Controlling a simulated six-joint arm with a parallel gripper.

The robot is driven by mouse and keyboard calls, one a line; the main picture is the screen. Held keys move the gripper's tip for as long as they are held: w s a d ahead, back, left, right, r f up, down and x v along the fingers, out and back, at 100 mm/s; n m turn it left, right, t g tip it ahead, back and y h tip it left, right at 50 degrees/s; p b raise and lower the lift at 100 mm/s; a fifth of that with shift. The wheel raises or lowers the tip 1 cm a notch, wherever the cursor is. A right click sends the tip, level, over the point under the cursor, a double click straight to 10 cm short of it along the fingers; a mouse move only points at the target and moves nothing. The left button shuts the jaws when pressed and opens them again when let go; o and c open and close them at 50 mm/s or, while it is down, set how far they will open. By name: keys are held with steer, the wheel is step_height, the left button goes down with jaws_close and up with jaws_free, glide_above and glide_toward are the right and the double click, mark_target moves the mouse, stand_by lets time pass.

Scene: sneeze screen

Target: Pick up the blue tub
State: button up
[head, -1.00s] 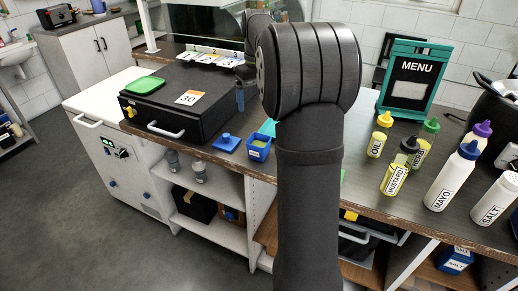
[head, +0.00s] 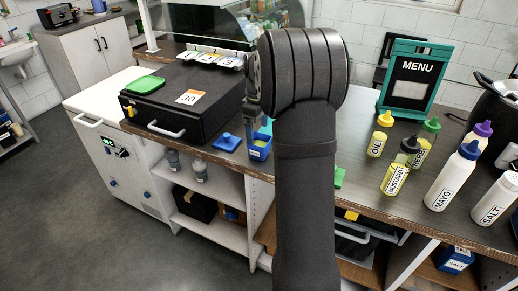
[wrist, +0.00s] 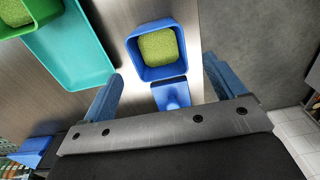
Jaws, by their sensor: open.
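The blue tub (head: 258,153) stands upright on the counter near its front edge, with a yellow-green filling. In the wrist view the tub (wrist: 134,62) is at the top centre, just beyond the fingers. A blue lid with a knob (head: 227,142) lies left of the tub; in the wrist view the lid (wrist: 172,95) shows between the fingers. My gripper (wrist: 164,66) is open and empty. In the head view my gripper (head: 253,126) hangs at the tub's upper left, partly hiding it; I cannot tell whether they touch.
A teal tray (wrist: 75,45) lies beside the tub, with a green tub (wrist: 40,12) at its end. A black case (head: 180,105) stands to the left. Several bottles, such as mustard (head: 395,179), and a menu board (head: 408,85) stand to the right.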

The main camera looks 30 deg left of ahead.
mark_target(259, 145)
steer(key=f, duration=0.7)
steer(key=shift+d+f, duration=0.15)
steer(key=shift+d, duration=0.1)
steer(key=shift+c, duration=0.5)
steer(key=c, duration=1)
